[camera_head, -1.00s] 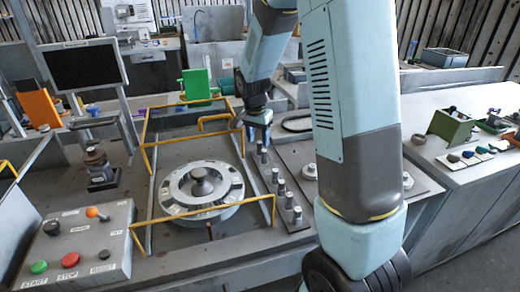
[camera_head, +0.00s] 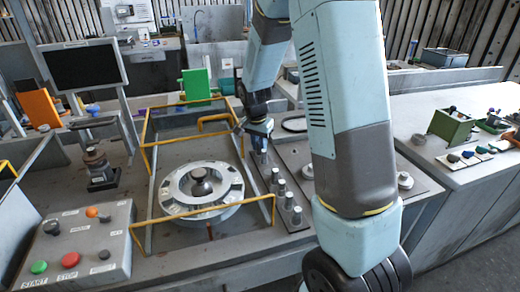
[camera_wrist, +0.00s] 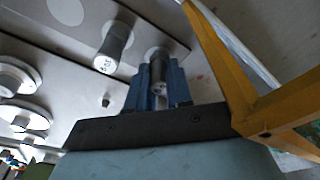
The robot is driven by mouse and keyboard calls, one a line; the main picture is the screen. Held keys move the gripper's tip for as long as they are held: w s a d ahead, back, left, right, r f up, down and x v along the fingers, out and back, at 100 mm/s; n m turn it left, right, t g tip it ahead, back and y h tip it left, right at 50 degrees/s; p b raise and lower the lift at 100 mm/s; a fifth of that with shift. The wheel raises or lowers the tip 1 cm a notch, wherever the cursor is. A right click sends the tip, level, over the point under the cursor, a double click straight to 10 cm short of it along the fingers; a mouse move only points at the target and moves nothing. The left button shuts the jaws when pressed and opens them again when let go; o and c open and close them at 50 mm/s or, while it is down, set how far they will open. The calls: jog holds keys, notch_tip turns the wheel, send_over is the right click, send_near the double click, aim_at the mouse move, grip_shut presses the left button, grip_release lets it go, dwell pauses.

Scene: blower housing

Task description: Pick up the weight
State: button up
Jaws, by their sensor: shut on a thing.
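The weights are small grey metal cylinders standing in a row on a plate right of the yellow-framed station. My gripper (camera_head: 259,143) is at the far end of this row, pointing down. In the wrist view its blue fingers (camera_wrist: 157,90) are shut on a weight (camera_wrist: 158,72), one on each side of it. The weight's lower end is near the plate; I cannot tell whether it touches. The neighbouring weight (camera_wrist: 115,42), with a marking on its end, stands apart from the fingers. More weights (camera_head: 280,187) stand nearer in the head view.
A yellow guard frame (camera_head: 205,208) surrounds a round metal fixture (camera_head: 180,195) just left of the weights, and its bar (camera_wrist: 225,60) is close to my gripper in the wrist view. Round knobbed discs (camera_head: 404,181) sit on the right plate. A button box (camera_head: 85,245) is front left.

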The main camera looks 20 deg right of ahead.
grip_shut()
jog(key=shift+r, duration=0.3)
notch_tip(320, 180, up, 2)
jog(key=shift+r, duration=0.15)
jog(key=s+r, duration=0.2)
jog(key=r, duration=0.1)
jog(key=s+r, duration=0.3)
jog(key=shift+s+r, duration=0.15)
jog(key=shift+r, duration=0.15)
jog(key=s+r, duration=0.8)
jog(key=shift+s+r, duration=0.25)
jog(key=shift+s, duration=0.1)
